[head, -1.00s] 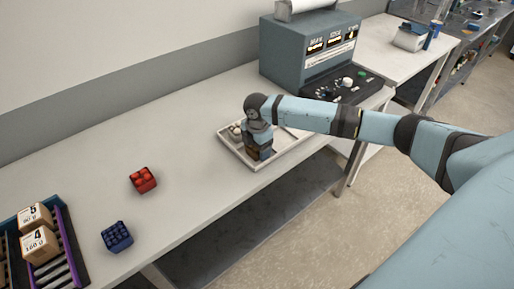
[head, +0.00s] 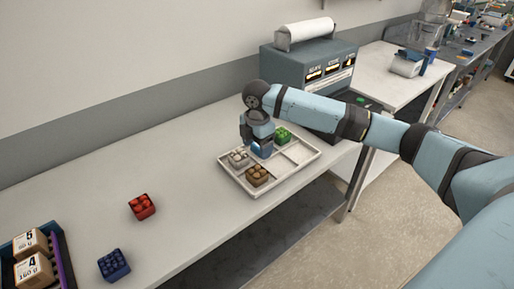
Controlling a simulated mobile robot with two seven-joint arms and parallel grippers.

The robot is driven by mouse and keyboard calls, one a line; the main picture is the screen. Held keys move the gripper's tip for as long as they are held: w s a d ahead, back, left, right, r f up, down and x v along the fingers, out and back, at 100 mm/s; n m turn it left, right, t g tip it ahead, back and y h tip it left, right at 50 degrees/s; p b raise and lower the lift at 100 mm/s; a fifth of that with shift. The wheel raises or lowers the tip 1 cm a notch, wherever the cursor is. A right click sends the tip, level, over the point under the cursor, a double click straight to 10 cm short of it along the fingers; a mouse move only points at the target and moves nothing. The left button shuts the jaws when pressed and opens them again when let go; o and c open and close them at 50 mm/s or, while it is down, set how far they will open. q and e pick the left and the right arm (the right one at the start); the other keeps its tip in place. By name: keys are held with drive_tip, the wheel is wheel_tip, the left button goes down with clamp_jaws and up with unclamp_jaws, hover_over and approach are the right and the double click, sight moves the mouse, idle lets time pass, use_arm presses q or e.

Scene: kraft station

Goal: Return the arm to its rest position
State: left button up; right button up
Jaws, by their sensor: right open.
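My right arm comes in from the right, and its gripper (head: 260,150) points down over a pale divided tray (head: 287,175). The gripper is open; its fingertips are small and partly hidden, and dark blue shows at their lower end, which I cannot tell as finger or block. In the tray, a whitish block (head: 238,158) sits at the left, a brown block (head: 257,176) at the front and a green block (head: 283,135) at the back, behind the gripper. My left gripper is out of view.
A red block (head: 142,207) and a blue block (head: 114,265) lie on the table (head: 185,165). A rack with numbered boxes (head: 33,270) is at the lower left. A grey-blue machine (head: 310,65) stands behind my right arm. Free table lies left of the tray.

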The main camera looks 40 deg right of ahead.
drive_tip(key=shift+a+f, duration=0.1)
drive_tip(key=shift+m+t+y, duration=0.3)
drive_tip(key=shift+m+y, duration=0.2)
drive_tip(key=s+a+f, duration=0.2)
drive_tip(key=a, duration=0.1)
drive_tip(key=s+a+f, duration=0.2)
drive_tip(key=a, duration=0.1)
drive_tip(key=s+a+f, duration=0.2)
drive_tip(key=a, duration=0.1)
drive_tip(key=shift+s+f, duration=0.1)
drive_tip(key=shift+f, duration=0.2)
drive_tip(key=s+a+f+m+t+y, duration=0.15)
drive_tip(key=s+a+m, duration=0.25)
drive_tip(key=s, duration=0.4)
drive_tip(key=s+a+f+m+t, duration=0.1)
drive_tip(key=s+a+f+m, duration=0.25)
drive_tip(key=s, duration=0.45)
drive_tip(key=s+d+r+m+h, duration=0.2)
drive_tip(key=s+d+m, duration=0.5)
drive_tip(key=s, duration=0.4)
drive_tip(key=w+a+f+t+y+p, duration=0.2)
drive_tip(key=w+a+f+t+p, duration=0.3)
drive_tip(key=w+a+t+p, duration=0.1)
drive_tip(key=shift+a+f+t+y+p, duration=0.35)
drive_tip(key=shift+a+t+p, duration=0.3)
drive_tip(key=shift+t+p, duration=0.4)
